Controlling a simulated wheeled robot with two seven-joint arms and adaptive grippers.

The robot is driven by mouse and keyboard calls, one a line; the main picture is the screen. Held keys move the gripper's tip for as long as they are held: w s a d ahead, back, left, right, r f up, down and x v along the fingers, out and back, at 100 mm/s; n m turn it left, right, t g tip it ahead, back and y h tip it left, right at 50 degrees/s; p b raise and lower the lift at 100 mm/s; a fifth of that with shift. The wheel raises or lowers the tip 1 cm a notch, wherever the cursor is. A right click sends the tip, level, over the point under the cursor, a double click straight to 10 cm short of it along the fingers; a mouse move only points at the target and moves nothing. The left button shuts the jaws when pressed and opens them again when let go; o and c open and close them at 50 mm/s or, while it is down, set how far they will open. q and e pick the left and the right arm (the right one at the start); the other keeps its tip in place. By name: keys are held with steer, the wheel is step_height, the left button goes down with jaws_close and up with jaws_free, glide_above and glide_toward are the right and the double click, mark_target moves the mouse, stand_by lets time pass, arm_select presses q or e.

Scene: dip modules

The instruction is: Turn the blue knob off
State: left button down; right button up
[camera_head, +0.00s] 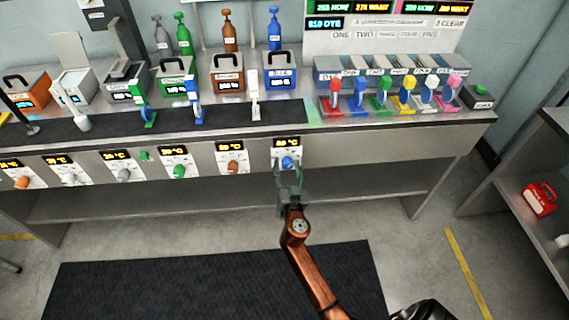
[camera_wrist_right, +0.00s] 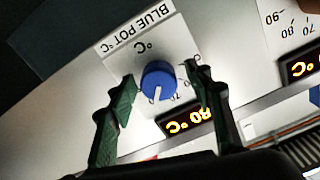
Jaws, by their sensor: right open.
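The blue knob (camera_head: 287,162) sits on a white dial plate on the front panel of the bench, below an orange lit display. In the right wrist view the blue knob (camera_wrist_right: 158,80) shows close up, with a white pointer line and the label "BLUE POT °C" on its plate. My right gripper (camera_head: 288,176) is at the panel just in front of the knob. Its green fingers (camera_wrist_right: 160,95) are open, one on each side of the knob, with gaps visible between them and it. My left gripper is not in view.
Other knobs, including the brown knob (camera_head: 233,167) and green knob (camera_head: 179,171), line the panel to the left. Pots and bottles stand on the bench (camera_head: 480,115) above. A dark mat (camera_head: 150,290) lies on the floor. A shelf with a red box (camera_head: 539,199) stands at right.

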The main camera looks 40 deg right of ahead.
steer(key=shift+w+d, duration=0.1)
steer(key=shift+w, duration=0.05)
steer(key=shift+c, duration=0.3)
steer(key=c, duration=1.1)
